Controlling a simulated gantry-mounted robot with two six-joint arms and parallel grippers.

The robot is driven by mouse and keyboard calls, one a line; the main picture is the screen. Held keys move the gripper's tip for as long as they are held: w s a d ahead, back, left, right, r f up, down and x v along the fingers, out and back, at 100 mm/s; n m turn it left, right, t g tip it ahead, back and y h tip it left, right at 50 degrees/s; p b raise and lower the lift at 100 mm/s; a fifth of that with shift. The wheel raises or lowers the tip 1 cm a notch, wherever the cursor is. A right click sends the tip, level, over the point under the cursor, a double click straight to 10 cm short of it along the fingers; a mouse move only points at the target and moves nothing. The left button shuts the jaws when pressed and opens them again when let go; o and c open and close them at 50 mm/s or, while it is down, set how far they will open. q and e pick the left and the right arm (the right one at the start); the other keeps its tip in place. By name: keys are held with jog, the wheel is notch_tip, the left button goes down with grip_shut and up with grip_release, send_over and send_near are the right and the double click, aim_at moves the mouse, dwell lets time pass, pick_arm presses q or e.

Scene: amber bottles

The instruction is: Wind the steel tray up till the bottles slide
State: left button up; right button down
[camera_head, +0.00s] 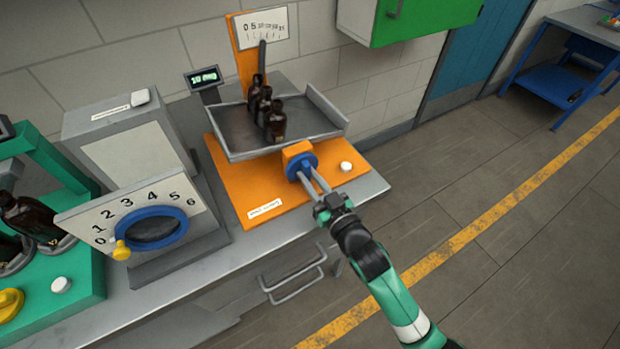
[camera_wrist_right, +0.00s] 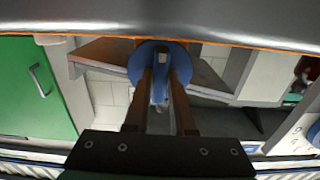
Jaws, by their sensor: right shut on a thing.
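The steel tray (camera_head: 228,133) sits above an orange base, with a raised wall along its right side. How far it is tilted is hard to tell. Three dark amber bottles (camera_head: 270,112) stand close together in a row near its middle. A blue knob (camera_head: 296,169) is on an orange block at the tray's front; it also shows in the right wrist view (camera_wrist_right: 135,65). My right gripper (camera_head: 308,171) is shut on the blue knob, its fingers reaching in from the front right. My left gripper is in neither view.
A scale card (camera_head: 262,25) with a dark pointer and a small lit display (camera_head: 205,77) stand behind the tray. A white button (camera_head: 346,166) is right of the knob. A numbered dial panel (camera_head: 130,212) and a green fixture with bottles (camera_head: 75,270) stand left.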

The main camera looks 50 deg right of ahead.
jog(key=shift+m, duration=0.4)
jog(key=c, duration=0.8)
grip_release()
jog(key=shift+o, duration=0.2)
jog(key=p+v, duration=0.1)
jog(key=v, duration=1)
jog(key=shift+s, duration=0.35)
